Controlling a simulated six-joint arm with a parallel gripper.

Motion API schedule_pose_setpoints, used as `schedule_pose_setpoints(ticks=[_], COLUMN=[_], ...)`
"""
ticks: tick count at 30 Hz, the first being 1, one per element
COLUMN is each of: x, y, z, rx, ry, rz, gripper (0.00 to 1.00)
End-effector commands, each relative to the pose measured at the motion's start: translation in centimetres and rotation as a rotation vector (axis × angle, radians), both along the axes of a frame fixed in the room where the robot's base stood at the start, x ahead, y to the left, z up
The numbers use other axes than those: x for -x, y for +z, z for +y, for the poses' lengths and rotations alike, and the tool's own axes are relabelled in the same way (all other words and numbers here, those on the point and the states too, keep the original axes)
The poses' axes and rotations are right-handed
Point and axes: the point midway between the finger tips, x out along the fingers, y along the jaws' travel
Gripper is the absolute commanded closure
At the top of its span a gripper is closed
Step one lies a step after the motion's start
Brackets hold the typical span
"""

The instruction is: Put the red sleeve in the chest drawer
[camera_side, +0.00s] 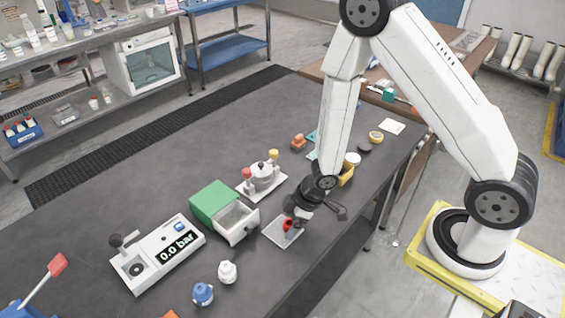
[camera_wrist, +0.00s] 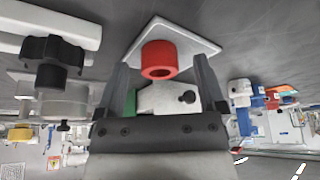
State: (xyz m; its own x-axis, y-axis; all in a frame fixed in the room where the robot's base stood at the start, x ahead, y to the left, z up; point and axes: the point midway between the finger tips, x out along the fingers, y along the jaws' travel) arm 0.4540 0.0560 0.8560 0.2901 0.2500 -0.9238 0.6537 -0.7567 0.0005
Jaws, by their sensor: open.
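The red sleeve (camera_side: 287,225) is a short ring lying on a pale square plate (camera_side: 275,237) on the dark table. In the wrist view the red sleeve (camera_wrist: 159,58) shows its open bore, with the plate (camera_wrist: 190,38) behind it. My gripper (camera_side: 292,218) is just above the plate, right at the sleeve. In the wrist view my gripper (camera_wrist: 160,80) is open, one finger on each side of the sleeve, with gaps on both sides. The chest (camera_side: 213,205) is a green box left of my gripper. Its white-grey drawer (camera_side: 236,222) is pulled out and looks empty.
A grinder-like fixture (camera_side: 262,177) with red and yellow knobs stands behind the drawer. White (camera_side: 228,272) and blue (camera_side: 203,294) bottles stand in front. Small items lie behind my arm.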

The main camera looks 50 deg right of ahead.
Motion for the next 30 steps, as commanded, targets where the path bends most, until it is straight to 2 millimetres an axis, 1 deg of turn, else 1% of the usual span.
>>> schedule_pose_setpoints(ticks=[1, 2, 3, 5, 6, 8, 9, 10, 23, 30], x=[0.0, 0.0, 0.0, 0.0, 0.0, 0.0, 0.0, 0.0, 0.0, 0.0], y=[0.0, 0.0, 0.0, 0.0, 0.0, 0.0, 0.0, 0.0, 0.3, 1.4], z=[0.0, 0.0, 0.0, 0.0, 0.0, 0.0, 0.0, 0.0, 0.0, 0.0], rx=[0.0, 0.0, 0.0, 0.0, 0.0, 0.0, 0.0, 0.0, -0.001, -0.001], ry=[0.0, 0.0, 0.0, 0.0, 0.0, 0.0, 0.0, 0.0, -0.001, 0.001], rz=[0.0, 0.0, 0.0, 0.0, 0.0, 0.0, 0.0, 0.0, -0.001, 0.0], gripper=[0.11, 0.14, 0.26, 0.46, 0.58, 0.77, 0.9, 1.0, 1.0, 1.0])
